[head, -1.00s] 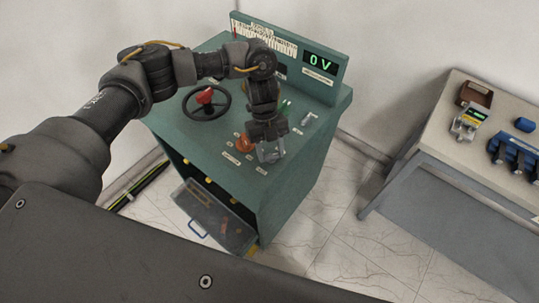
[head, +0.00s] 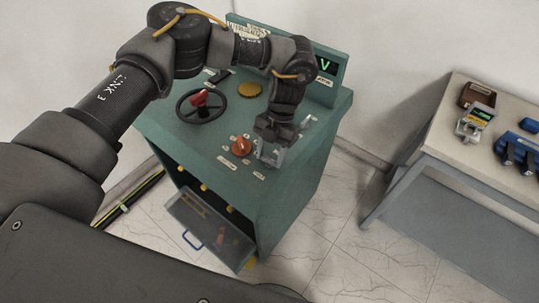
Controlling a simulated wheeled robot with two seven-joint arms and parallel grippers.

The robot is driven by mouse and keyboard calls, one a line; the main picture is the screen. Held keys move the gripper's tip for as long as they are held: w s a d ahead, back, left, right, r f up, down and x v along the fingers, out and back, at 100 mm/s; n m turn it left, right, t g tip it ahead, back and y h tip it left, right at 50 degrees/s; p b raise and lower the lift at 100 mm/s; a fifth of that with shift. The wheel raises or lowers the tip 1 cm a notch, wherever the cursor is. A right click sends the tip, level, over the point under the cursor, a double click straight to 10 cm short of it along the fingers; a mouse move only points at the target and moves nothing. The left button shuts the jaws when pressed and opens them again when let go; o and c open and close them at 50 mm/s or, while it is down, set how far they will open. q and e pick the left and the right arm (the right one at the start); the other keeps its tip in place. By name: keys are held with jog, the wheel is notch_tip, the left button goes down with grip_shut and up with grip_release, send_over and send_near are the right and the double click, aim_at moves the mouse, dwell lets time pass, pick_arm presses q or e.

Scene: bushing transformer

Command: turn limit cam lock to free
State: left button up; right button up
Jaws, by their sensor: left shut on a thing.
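The green console (head: 205,150) stands in the middle with its sloping top facing me. My left gripper (head: 269,154) is low over the front right of this top, pointing down. My right gripper is not in view.
A black handwheel with a red part (head: 199,98) and a yellow disc (head: 250,90) are further back on the console. An open drawer (head: 209,229) juts out below. A side table (head: 449,146) with a meter (head: 476,122) stands at right.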

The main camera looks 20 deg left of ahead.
pick_arm(q)
jog(key=shift+m, duration=0.7)
jog(key=shift+y, duration=0.3)
jog(key=o, duration=1)
jog(key=shift+b, duration=0.3)
jog(key=shift+w+r, duration=0.2)
jog(key=shift+r, duration=0.05)
jog(key=b+v, duration=0.2)
jog(key=v, duration=0.8)
jog(key=shift+s+r, duration=0.1)
jog(key=shift+r, duration=0.05)
